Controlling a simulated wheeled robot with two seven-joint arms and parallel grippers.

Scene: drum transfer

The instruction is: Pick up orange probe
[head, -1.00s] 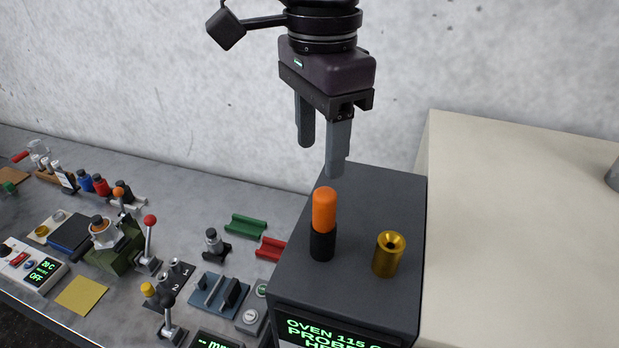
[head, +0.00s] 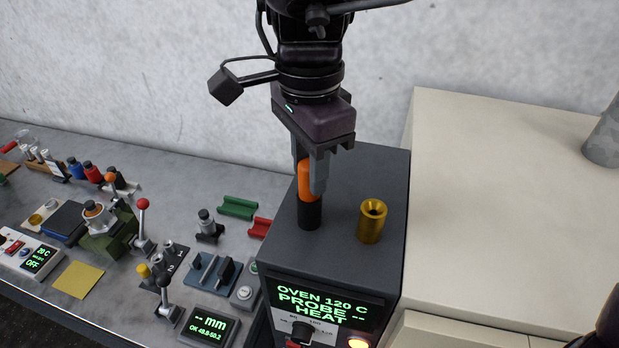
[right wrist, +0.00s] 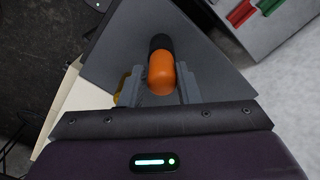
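The orange probe (head: 307,182) has an orange upper part with a rounded top and a black lower part. It stands upright on top of the dark oven box (head: 339,230). My right gripper (head: 309,178) comes down from above, with one finger on each side of the orange part. The fingers are shut on it. In the right wrist view the probe (right wrist: 161,73) lies between the two grey fingers (right wrist: 162,85), with hardly any gap. My left gripper is not in view.
A brass cylinder (head: 371,221) with a hole stands just right of the probe on the oven. A large beige cabinet (head: 490,200) is to the right. The grey bench on the left holds a gauge (head: 209,322), levers, fixtures and a yellow pad (head: 77,279).

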